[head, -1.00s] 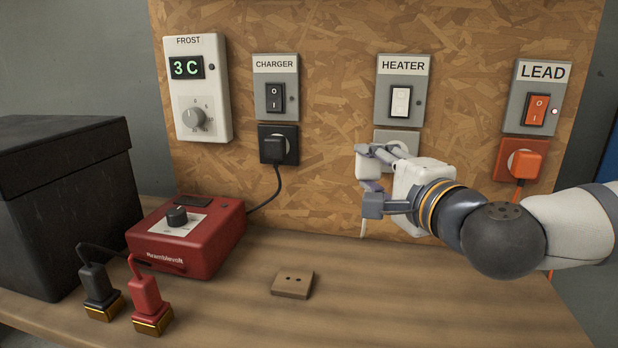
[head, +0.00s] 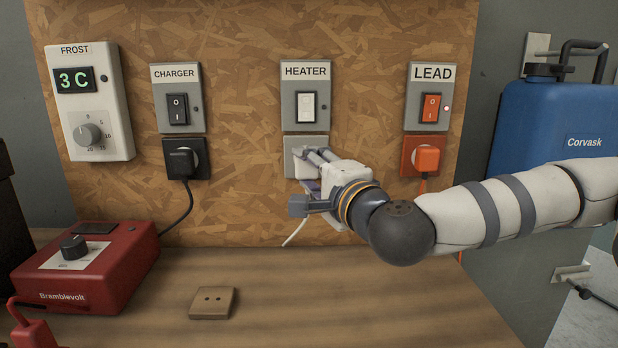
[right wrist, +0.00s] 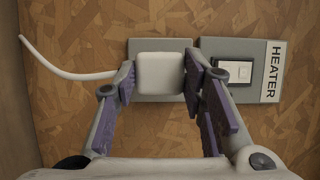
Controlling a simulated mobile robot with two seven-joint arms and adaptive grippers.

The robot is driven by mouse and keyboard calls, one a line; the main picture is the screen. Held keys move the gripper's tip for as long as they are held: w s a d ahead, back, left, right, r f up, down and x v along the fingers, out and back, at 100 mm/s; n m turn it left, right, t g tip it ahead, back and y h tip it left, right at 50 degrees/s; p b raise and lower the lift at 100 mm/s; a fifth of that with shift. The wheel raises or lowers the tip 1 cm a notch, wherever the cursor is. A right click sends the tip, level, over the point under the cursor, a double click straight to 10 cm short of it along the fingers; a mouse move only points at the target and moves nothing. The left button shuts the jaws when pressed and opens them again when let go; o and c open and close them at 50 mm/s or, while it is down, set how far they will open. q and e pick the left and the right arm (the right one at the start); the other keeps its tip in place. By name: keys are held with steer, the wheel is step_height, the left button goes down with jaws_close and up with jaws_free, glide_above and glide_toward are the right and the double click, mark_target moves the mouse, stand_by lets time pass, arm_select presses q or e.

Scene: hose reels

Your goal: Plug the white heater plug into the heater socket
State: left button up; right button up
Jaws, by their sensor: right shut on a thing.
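The white heater plug (right wrist: 160,73) is between the fingertips of my right gripper (right wrist: 165,78), which is shut on it. In the right wrist view the plug is in front of the grey heater socket (right wrist: 147,44), overlapping its middle. I cannot tell whether the plug is seated or just short of the socket face. A white cord (right wrist: 66,70) leaves the plug and hangs free. In the head view my right gripper (head: 305,182) covers most of the socket (head: 318,143) below the HEATER switch (head: 307,107). My left gripper is not in view.
A black plug (head: 182,162) sits in the charger socket to the left, an orange plug (head: 427,158) in the lead socket to the right. A blue Corvask container (head: 540,130) stands right.

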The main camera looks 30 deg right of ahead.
mark_target(310, 164)
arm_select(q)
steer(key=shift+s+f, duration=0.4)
arm_select(e)
steer(key=shift+w+d, duration=0.6)
steer(key=shift+w, duration=0.35)
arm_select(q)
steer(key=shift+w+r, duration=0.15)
arm_select(e)
steer(key=shift+r, duration=0.1)
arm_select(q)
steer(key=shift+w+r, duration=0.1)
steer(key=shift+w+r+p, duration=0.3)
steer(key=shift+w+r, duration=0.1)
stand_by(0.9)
arm_select(e)
steer(key=shift+w+d, duration=0.3)
steer(key=shift+w, duration=0.1)
stand_by(0.4)
steer(key=o, duration=1.1)
steer(key=shift+o, duration=0.2)
